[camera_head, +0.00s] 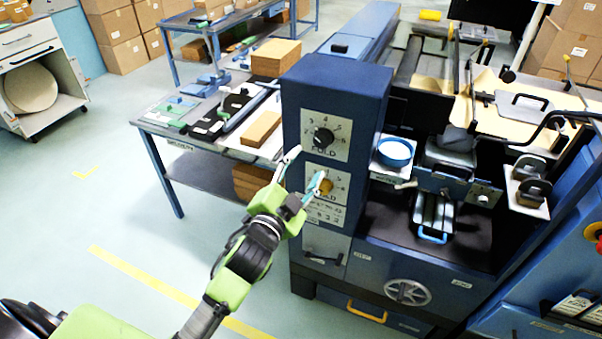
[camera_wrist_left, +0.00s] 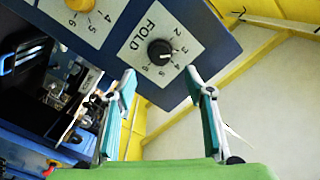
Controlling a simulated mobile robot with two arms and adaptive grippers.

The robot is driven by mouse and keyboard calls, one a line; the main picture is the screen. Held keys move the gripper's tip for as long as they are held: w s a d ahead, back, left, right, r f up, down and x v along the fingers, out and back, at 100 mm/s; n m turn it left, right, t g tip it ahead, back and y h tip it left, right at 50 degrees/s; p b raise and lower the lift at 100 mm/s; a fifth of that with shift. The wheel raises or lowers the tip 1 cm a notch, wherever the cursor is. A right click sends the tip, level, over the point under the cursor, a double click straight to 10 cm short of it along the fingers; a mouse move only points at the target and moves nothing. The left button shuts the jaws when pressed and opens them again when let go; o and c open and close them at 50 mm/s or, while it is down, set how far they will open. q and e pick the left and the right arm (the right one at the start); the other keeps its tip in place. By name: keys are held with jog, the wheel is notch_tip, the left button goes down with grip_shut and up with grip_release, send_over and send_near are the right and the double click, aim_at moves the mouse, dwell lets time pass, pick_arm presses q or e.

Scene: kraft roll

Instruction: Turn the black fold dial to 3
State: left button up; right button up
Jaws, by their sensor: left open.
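The black fold dial (camera_head: 323,138) is a round knob on a white plate marked FOLD, high on the front of the blue machine column (camera_head: 335,85). In the left wrist view the dial (camera_wrist_left: 160,52) sits above the gap between my fingertips, with numbers around it. A small pale mark shows on the knob, but I cannot tell surely which number it faces. My left gripper (camera_head: 305,168) is open and empty, just below the dial in the head view; its fingers (camera_wrist_left: 160,77) are spread and apart from the knob. My right gripper is out of view.
A yellow dial (camera_head: 325,186) on a second plate is just below, close to my left fingers. A handwheel (camera_head: 407,292) is lower on the machine. A blue round dish (camera_head: 394,152) stands right of the column. A table (camera_head: 170,130) with stacks is behind left. The floor at left is clear.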

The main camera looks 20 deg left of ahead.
pick_arm(q)
jog(key=shift+s, duration=1.15)
jog(key=shift+f, duration=0.1)
notch_tip(320, 180, down, 22)
jog(key=s+n+g+b, duration=0.1)
jog(key=g, duration=0.3)
jog(key=s+f+n+g, duration=0.15)
jog(key=s+f, duration=0.25)
jog(key=f, duration=0.4)
jog(key=s+a+f+g+b, duration=0.1)
jog(key=s+f+g, duration=0.1)
jog(key=s+f, duration=0.35)
jog(key=s+f+n+g, duration=0.1)
jog(key=s+f+g, duration=0.1)
jog(key=f, duration=0.8)
jog(key=s+f+n+g, duration=0.1)
jog(key=s+f+g, duration=0.1)
jog(key=s+f, duration=0.5)
jog(key=s+a+f+n+g+b, duration=0.1)
jog(key=s+f+g, duration=0.2)
jog(key=s, duration=1.4)
jog(key=s+a+f+n+g, duration=0.1)
jog(key=s+f+g, duration=0.1)
jog(key=s+f, duration=0.9)
jog(key=shift+s+f+y+b, duration=0.25)
jog(key=shift+s+y+b, duration=0.05)
jog(key=shift+s+b, duration=0.1)
